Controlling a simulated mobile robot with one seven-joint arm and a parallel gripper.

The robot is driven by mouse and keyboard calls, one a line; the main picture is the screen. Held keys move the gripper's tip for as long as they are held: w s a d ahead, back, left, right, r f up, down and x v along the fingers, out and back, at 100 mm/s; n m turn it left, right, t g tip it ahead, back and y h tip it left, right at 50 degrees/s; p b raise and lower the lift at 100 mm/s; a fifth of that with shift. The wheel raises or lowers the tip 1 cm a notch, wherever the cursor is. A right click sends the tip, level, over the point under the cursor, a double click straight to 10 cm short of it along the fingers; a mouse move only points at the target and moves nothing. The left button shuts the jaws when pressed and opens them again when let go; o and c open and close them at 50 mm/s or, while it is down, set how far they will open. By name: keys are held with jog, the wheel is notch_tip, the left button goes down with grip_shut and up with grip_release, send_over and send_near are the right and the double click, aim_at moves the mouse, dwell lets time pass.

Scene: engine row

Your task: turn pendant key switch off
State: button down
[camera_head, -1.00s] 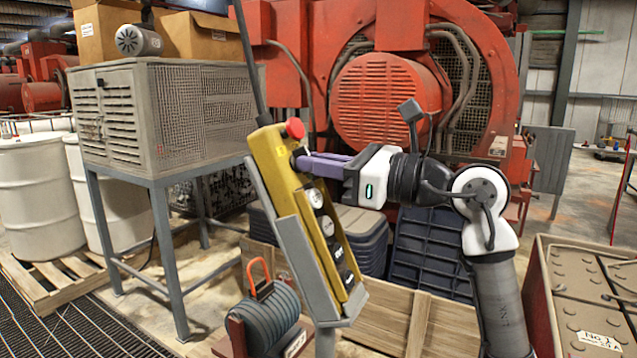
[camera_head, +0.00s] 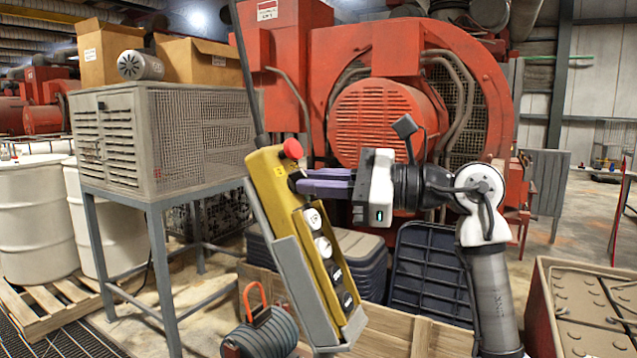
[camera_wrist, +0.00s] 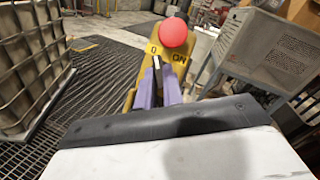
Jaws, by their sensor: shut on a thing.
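The yellow pendant (camera_head: 290,215) hangs tilted in a grey holder, with a red mushroom button (camera_head: 292,148) at its top and several round controls below. My gripper (camera_head: 296,183) reaches it from the right, with its purple fingers at the pendant's upper part, below the red button. In the wrist view, the fingers (camera_wrist: 158,80) are shut on the dark key of the key switch (camera_wrist: 157,63), between the marks "0" and "ON". The key is mostly hidden by the fingers, and its exact angle is hard to tell. The red button (camera_wrist: 173,33) is just beyond it.
A grey mesh cabinet on legs (camera_head: 165,140) carries cardboard boxes at the left. White drums (camera_head: 30,215) stand on a pallet. A large red engine (camera_head: 385,115) is behind my arm. A brown battery crate (camera_head: 590,300) is at the right. Wooden crate boards (camera_head: 390,335) lie below my gripper.

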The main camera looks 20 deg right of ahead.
jog(key=c, duration=1.5)
grip_release()
jog(key=b+v, duration=0.2)
jog(key=v, duration=1.1)
jog(key=shift+s+d, duration=0.25)
jog(key=shift+d, duration=0.1)
jog(key=shift+s, duration=0.1)
